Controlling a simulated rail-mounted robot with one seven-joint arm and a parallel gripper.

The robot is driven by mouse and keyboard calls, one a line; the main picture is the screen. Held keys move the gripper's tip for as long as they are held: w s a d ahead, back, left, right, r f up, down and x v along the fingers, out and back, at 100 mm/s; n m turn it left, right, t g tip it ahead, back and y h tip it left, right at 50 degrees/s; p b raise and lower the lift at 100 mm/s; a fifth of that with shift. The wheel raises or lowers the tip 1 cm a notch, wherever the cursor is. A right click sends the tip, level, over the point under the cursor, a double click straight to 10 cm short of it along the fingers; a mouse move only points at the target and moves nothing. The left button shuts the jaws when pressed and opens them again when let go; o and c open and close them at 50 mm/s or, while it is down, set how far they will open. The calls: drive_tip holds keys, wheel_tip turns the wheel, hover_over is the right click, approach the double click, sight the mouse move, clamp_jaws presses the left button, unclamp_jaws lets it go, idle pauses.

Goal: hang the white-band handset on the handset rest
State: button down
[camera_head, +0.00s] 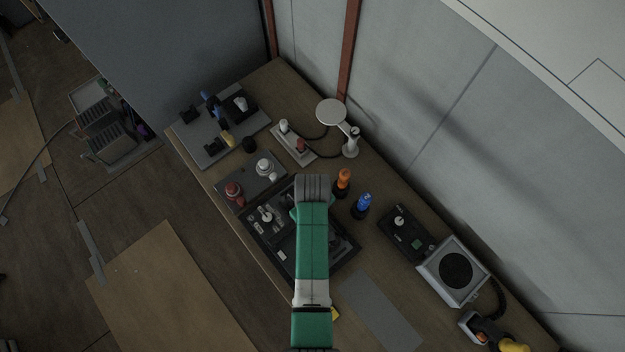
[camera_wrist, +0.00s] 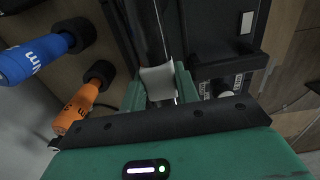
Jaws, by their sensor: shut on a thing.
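In the wrist view my gripper (camera_wrist: 160,88) has its green fingers closed around the white band of the white-band handset (camera_wrist: 157,80). The handset's dark body runs away from the fingers toward the top of the picture. I cannot tell whether it touches the dark tray (camera_head: 346,249) below. In the head view my arm covers the gripper and the handset, above this tray. A grey cradle-like unit (camera_head: 470,322) at the lower right may be the handset rest, but I cannot tell for sure.
A speaker box (camera_head: 434,270) and a dark control panel (camera_head: 396,232) sit to the right, near the wall. A lamp (camera_head: 331,111) stands at the back. A grey mat (camera_head: 380,312) lies bare.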

drive_tip(key=shift+f, duration=0.25)
drive_tip(key=shift+f, duration=0.1)
drive_tip(key=c, duration=1)
unclamp_jaws()
drive_tip(key=shift+o, duration=0.2)
wheel_tip(320, 180, up, 8)
drive_tip(key=shift+f, duration=0.1)
drive_tip(key=shift+w, duration=0.1)
idle(0.6)
